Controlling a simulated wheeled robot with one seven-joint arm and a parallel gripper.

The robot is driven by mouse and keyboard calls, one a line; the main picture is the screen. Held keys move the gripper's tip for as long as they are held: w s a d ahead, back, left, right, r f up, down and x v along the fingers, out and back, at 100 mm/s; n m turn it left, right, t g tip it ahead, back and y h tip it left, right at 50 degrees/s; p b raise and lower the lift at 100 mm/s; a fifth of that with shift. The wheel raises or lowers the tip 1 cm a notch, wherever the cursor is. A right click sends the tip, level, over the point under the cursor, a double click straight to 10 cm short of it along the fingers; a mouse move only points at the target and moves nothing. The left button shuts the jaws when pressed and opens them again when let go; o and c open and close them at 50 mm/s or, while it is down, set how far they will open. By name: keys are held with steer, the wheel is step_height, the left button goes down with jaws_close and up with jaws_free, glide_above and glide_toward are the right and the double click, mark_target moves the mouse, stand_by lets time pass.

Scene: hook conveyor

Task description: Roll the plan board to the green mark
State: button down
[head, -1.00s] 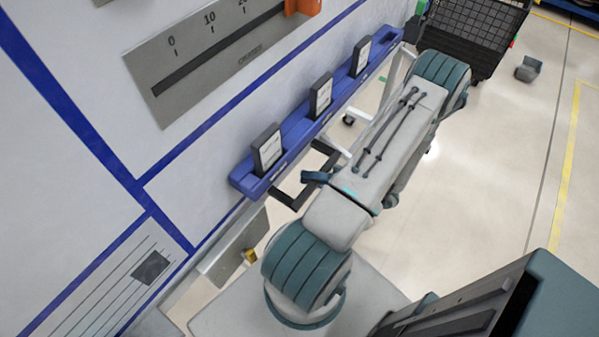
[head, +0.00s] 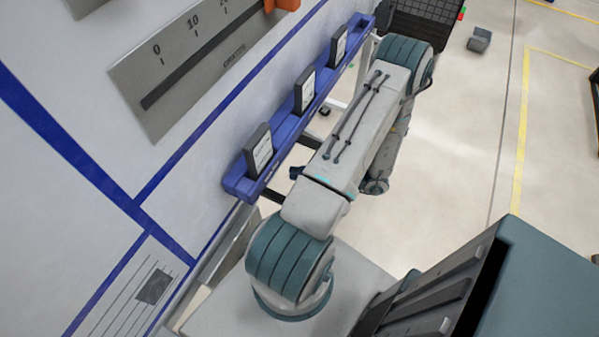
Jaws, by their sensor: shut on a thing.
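The plan board (head: 75,180) is a large white panel with blue lines, filling the left of the head view. It carries a grey scale strip (head: 215,75) and a blue ledge (head: 238,186) with dark-framed cards (head: 305,90). Part of its pale stand and a dark caster (head: 324,112) show under the ledge. My arm reaches up the middle, beside the ledge, and folds back down at its far end. My gripper is hidden from this view, so its hold on the board cannot be seen.
A black mesh crate (head: 425,22) stands beyond my elbow. A small grey object (head: 479,40) lies on the floor at the upper right. A yellow floor line (head: 522,130) runs down the right, with a dark frame at the right edge. The pale floor between is clear.

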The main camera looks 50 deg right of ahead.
steer(key=c, duration=1.3)
jaws_free()
steer(key=b+v, duration=0.1)
steer(key=v, duration=1.2)
steer(key=shift+s+d, duration=0.3)
